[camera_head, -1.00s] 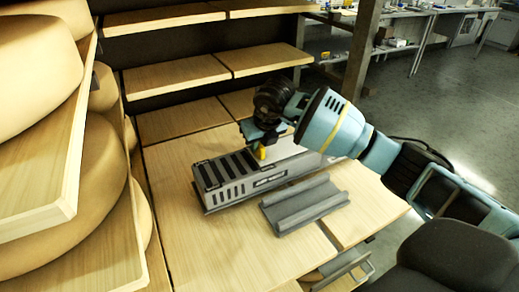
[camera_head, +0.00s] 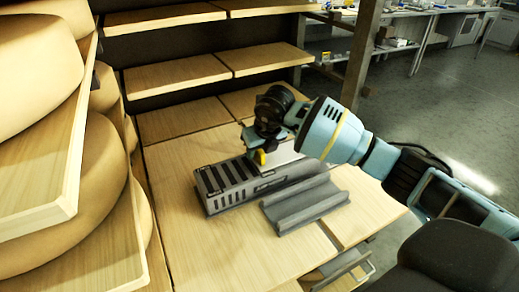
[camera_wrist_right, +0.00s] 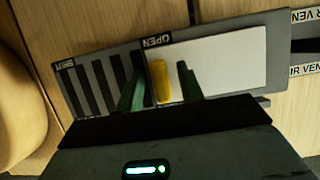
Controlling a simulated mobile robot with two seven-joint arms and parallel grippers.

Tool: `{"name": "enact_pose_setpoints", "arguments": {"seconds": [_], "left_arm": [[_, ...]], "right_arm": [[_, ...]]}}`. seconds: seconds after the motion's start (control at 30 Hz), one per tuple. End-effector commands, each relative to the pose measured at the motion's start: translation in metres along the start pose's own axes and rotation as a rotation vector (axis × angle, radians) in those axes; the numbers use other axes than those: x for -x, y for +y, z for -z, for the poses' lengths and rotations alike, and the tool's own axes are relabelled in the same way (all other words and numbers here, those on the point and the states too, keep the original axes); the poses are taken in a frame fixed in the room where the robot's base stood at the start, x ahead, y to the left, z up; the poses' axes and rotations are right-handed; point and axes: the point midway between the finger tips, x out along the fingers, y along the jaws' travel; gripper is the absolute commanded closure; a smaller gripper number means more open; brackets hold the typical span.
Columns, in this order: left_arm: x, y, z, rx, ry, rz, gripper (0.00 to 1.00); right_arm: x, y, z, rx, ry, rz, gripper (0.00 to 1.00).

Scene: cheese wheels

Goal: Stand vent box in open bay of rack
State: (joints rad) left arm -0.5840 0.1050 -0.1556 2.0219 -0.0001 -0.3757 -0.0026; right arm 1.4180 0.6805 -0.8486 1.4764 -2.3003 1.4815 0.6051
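The vent box (camera_head: 232,187) is a long grey box lying on the wooden board, dark slats at its left end. It also shows in the right wrist view (camera_wrist_right: 70,88), with "SHUT" and "OPEN" marks, a white plate (camera_wrist_right: 222,62) and a yellow knob (camera_wrist_right: 161,82) beside "OPEN". My right gripper (camera_wrist_right: 160,88) is over the box, its fingers on either side of the knob with gaps visible. A grey ridged channel piece (camera_head: 303,205), possibly the rack, lies just in front of the box. My left gripper is out of view.
Shelves with large cheese wheels (camera_head: 75,175) stand close on the left. Empty wooden shelves (camera_head: 178,77) are behind. Bare board (camera_head: 235,250) is free in front of the box. Partial "AIR VENT" labels (camera_wrist_right: 305,69) show at the right wrist view's edge.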

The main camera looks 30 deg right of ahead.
Motion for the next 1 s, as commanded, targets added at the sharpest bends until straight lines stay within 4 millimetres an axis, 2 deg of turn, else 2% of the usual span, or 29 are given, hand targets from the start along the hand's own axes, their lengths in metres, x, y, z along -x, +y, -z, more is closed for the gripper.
{"name": "enact_pose_setpoints", "arguments": {"seconds": [0.13, 0.23, 0.5, 0.7, 0.83, 1.0], "left_arm": [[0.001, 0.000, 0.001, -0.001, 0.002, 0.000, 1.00], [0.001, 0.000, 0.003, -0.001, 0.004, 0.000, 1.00], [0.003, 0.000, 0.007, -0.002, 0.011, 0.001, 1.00], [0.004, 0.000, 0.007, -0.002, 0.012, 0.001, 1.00], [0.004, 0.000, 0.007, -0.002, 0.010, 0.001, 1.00], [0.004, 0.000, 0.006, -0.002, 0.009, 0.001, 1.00]], "right_arm": [[0.007, 0.000, -0.002, 0.000, -0.002, 0.000, 0.62], [0.019, -0.001, -0.002, 0.001, -0.003, 0.000, 0.62], [0.073, 0.000, -0.002, 0.001, -0.005, 0.000, 0.62], [0.105, 0.000, -0.002, 0.000, -0.003, 0.000, 0.62], [0.117, 0.000, -0.001, 0.000, -0.001, -0.001, 0.62], [0.122, 0.000, -0.001, 0.000, 0.000, 0.000, 0.62]]}}
